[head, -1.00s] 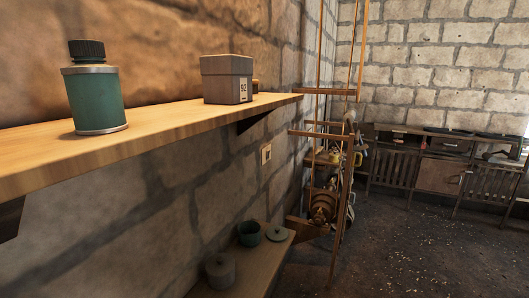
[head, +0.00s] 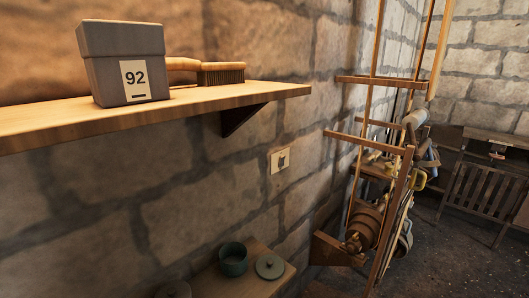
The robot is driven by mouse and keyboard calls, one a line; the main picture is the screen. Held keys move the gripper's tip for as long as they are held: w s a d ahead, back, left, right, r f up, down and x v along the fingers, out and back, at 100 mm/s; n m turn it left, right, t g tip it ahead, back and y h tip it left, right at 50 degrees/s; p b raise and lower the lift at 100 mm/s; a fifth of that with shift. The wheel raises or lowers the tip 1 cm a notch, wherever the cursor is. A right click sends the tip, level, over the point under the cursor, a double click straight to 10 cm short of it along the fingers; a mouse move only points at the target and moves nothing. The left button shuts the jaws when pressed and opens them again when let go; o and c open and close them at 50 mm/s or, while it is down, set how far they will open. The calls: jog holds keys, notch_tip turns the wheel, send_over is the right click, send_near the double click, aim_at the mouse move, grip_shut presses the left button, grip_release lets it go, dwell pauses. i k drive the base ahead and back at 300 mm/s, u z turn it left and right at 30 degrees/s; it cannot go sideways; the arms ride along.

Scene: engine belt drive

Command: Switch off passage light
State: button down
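A small pale light switch plate (head: 280,160) with a dark toggle at its middle is fixed on the stone wall, below and right of the upper shelf's end. Whether the toggle is up or down is too small to tell. No lamp shows in the view. My gripper is not in view.
The wooden upper shelf (head: 200,101) juts from the wall at left, holding a grey box marked 92 (head: 122,65) and a brush (head: 222,73). A lower shelf (head: 237,288) holds a green pot (head: 233,260) and a lid (head: 270,267). A wooden frame with belts (head: 368,138) stands right of the switch.

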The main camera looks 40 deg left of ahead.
aim_at(281, 163)
jog(key=u, duration=0.9)
jog(key=i, duration=1)
jog(key=u, duration=1.25)
jog(key=i, duration=0.2)
jog(key=u, duration=0.35)
